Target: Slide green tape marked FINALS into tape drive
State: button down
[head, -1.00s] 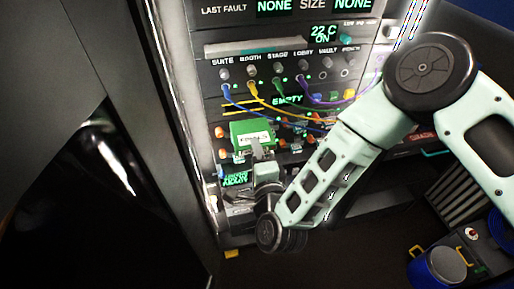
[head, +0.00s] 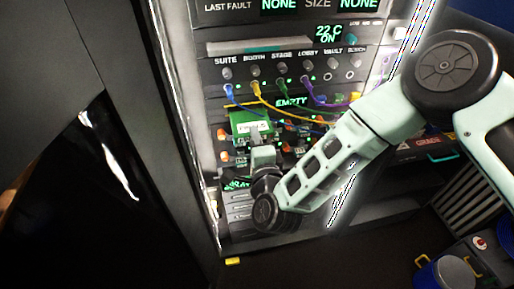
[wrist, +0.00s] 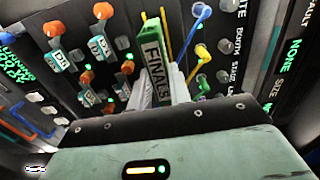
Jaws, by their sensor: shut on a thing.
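The green tape marked FINALS (wrist: 155,62) is held in my gripper (wrist: 162,88), with its label facing my wrist camera. My gripper (head: 262,150) is shut on the tape. In the head view the green tape (head: 250,124) is in front of the panel, left of and slightly below the green EMPTY display (head: 291,102). The tape hides the panel behind it, including any drive opening there. I cannot tell whether the tape touches the panel.
Blue, yellow, green and purple cables (head: 262,100) hang from the jacks above and beside the tape. Orange knobs (wrist: 103,10) and small labelled modules sit beside it. A dark cabinet wall stands at the left. A blue bin (head: 443,274) is at the lower right.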

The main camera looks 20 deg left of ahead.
aim_at(249, 120)
jog(key=shift+w+a, duration=0.2)
jog(key=shift+w, duration=0.1)
jog(key=shift+r+b, duration=0.1)
jog(key=shift+b, duration=0.85)
dwell(1.7)
jog(key=shift+b+x, duration=1.9)
jog(key=shift+x, duration=1.75)
jog(key=c, duration=1.2)
grip_release()
